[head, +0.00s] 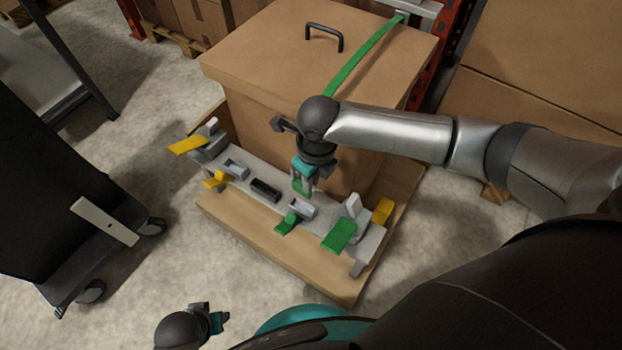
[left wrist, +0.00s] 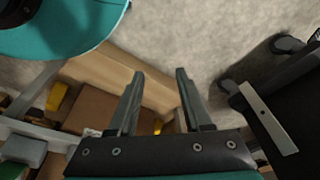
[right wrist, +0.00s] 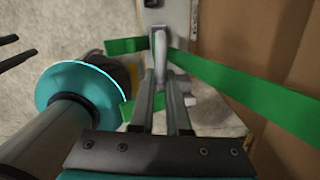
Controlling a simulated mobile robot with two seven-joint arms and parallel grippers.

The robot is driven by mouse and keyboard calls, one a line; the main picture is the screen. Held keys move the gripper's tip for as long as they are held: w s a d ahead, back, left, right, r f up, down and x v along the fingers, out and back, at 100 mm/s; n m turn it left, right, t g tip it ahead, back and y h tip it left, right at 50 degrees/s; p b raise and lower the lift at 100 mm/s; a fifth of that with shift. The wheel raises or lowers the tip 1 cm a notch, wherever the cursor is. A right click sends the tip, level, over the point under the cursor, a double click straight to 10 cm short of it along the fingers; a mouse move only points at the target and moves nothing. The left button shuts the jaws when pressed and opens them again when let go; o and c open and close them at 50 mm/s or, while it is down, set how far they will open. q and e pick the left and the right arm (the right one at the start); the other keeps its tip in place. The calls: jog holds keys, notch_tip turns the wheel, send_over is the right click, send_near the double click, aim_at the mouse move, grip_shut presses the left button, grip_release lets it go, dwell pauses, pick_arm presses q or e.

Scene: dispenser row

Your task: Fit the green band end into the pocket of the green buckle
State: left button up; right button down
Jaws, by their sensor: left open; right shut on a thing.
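The green band (head: 365,55) runs across the top of a cardboard box and down its near side behind my right arm. My right gripper (head: 303,188) points down and is shut on the green band end (head: 299,188). In the right wrist view the band (right wrist: 240,88) slants in from the right to the fingertips (right wrist: 168,75). The green buckle, a grey block (head: 302,208) with a green flap (head: 287,223), sits on the grey rail just below the band end. The band end looks above the pocket; contact cannot be told. My left gripper (head: 216,319) is open and empty, low in front of the pallet; its fingers show in the left wrist view (left wrist: 160,75).
The grey rail (head: 325,222) carries a larger green lever (head: 340,235), a black block (head: 265,189), a grey block (head: 236,169) and yellow pieces (head: 186,145). The cardboard box (head: 265,65) stands behind it. A dark cart (head: 60,190) is at the left, with bare floor between.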

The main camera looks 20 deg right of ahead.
aim_at(311, 197)
pick_arm(q)
jog(key=shift+w+d+r, duration=0.1)
jog(key=shift+w+r, duration=0.05)
jog(key=shift+w, duration=0.05)
pick_arm(e)
jog(key=shift+f, duration=0.2)
